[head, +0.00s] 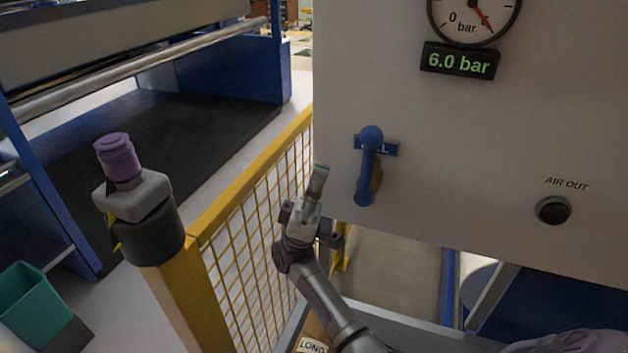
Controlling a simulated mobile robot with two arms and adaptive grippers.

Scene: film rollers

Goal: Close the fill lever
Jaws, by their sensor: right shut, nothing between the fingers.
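The blue fill lever (369,168) is on the pale panel (480,150). Its handle hangs down from a round pivot at the top, in front of a small blue bracket. My right gripper (319,181) is just left of the lever and a little lower, near the panel's left edge. It is shut and empty, with its fingers pointing up. It appears apart from the lever. My left gripper is not in view.
A gauge (473,15) and a 6.0 bar display (460,61) are above the lever. An AIR OUT port (553,210) is at right. A yellow mesh fence (250,230) stands left of my gripper, with a purple-topped device (118,157) on its post.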

